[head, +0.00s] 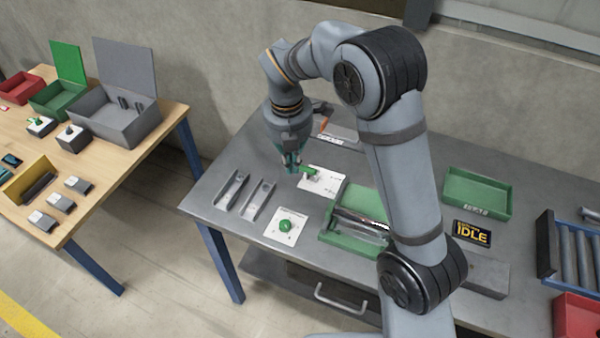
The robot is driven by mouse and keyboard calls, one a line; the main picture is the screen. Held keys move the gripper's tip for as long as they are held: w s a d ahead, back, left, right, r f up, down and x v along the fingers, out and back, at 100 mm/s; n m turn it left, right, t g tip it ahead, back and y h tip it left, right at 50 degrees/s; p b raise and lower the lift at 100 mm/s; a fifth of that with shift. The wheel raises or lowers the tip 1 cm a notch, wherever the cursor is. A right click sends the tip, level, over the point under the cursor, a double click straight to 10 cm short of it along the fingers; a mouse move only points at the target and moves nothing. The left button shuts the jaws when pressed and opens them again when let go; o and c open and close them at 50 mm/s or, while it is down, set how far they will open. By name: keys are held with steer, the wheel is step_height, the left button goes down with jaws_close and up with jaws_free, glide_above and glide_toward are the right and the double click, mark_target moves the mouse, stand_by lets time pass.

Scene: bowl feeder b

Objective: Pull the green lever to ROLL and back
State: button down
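The green lever (309,169) stands on a white plate (325,183) at the middle of the grey table. The plate's small lettering is too small to read. My gripper (294,170) points down at the left end of the lever, with its fingertips at or very close to it. I cannot tell whether the fingers touch the lever or how far apart they are. A dark display (472,234) to the right reads IDLE in yellow.
A green round knob (286,225) sits on another white plate nearer the front. Two metal channels (244,195) lie left of it. A green-framed machine (335,238) stands partly behind my arm. A green tray (478,192) and a roller conveyor (568,255) are at the right.

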mark_target(308, 171)
steer(key=shift+f, duration=0.1)
stand_by(0.3)
step_height(308, 171, down, 10)
steer(key=w+p, duration=0.1)
steer(key=w+d+r+p, duration=0.1)
steer(key=w+p, duration=0.1)
steer(key=w, duration=0.1)
steer(key=shift+d+r, duration=0.4)
steer(key=shift+w+r+p, duration=0.15)
steer(key=shift+p, duration=0.2)
steer(key=shift+w+d+r, duration=0.15)
steer(key=shift+w+r, duration=0.05)
